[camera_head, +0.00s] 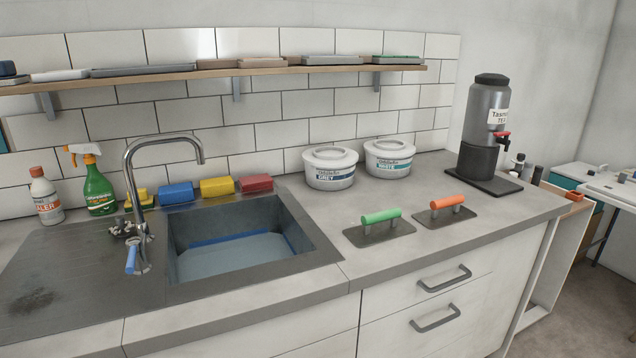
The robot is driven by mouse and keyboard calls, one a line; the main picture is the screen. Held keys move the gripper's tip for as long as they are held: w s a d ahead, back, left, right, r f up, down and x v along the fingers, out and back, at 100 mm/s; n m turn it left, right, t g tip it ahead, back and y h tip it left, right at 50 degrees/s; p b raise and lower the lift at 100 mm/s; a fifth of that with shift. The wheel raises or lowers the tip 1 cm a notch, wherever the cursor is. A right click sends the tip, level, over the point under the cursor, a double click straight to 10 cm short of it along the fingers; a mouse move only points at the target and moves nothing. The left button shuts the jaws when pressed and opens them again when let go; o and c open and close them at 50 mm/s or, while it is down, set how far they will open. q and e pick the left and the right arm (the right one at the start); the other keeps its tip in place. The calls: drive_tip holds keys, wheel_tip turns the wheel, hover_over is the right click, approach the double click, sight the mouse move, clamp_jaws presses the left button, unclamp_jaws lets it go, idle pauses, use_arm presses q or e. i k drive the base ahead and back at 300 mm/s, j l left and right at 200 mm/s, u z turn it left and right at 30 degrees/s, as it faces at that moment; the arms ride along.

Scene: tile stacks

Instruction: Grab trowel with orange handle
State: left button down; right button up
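The trowel with the orange handle (447,202) lies flat on the grey worktop, right of the sink. Its handle stands up on two posts above a dark rectangular plate (436,219). A second trowel with a green handle (381,215) lies just to its left, with a small gap between the plates. Neither of my grippers shows in the head view.
Two white tubs (330,168) (389,158) stand behind the trowels. A grey drinks dispenser (484,125) stands on a dark mat to the right. The sink (240,245) and tap (140,200) are left. The worktop's front edge is clear near the trowels.

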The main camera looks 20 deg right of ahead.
sight(445, 212)
drive_tip(key=z, duration=1.5)
drive_tip(key=i+l+u, duration=0.1)
drive_tip(key=l, duration=0.25)
drive_tip(key=i+l+u, duration=0.15)
drive_tip(key=i+l, duration=0.15)
drive_tip(key=i+l+u, duration=0.1)
drive_tip(key=l, duration=0.35)
drive_tip(key=i+l+u, duration=0.15)
drive_tip(key=i+l, duration=0.15)
drive_tip(key=i+l+u, duration=0.1)
drive_tip(key=l, duration=0.4)
drive_tip(key=i+l+u, duration=0.15)
drive_tip(key=l, duration=0.25)
drive_tip(key=i+l+u, duration=0.1)
drive_tip(key=l, duration=0.35)
